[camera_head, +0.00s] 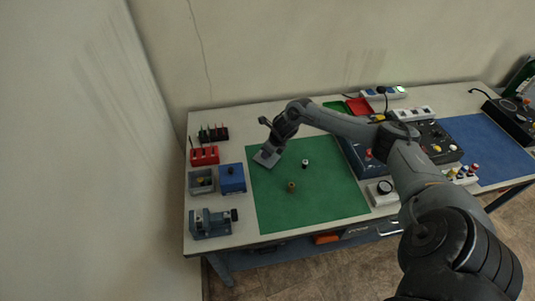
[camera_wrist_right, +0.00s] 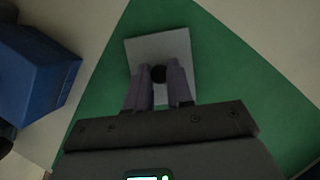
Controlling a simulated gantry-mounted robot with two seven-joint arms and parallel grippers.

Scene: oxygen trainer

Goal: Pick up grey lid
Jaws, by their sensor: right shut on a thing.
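The grey lid (camera_head: 265,159) is a flat square plate over the back left part of the green mat (camera_head: 315,205). My right gripper (camera_wrist_right: 158,78) is shut on this knob, one finger on each side. In the head view my right gripper (camera_head: 272,146) is right above the lid. I cannot tell whether the lid touches the mat. My left gripper is not in view.
Left of the mat stand an open grey box (camera_head: 202,181), a blue box with a dark knob (camera_head: 232,178), a vise (camera_head: 211,223) and red racks (camera_head: 204,156). Two small cylinders (camera_head: 291,187) (camera_head: 306,164) stand on the mat. The mat's front is clear.

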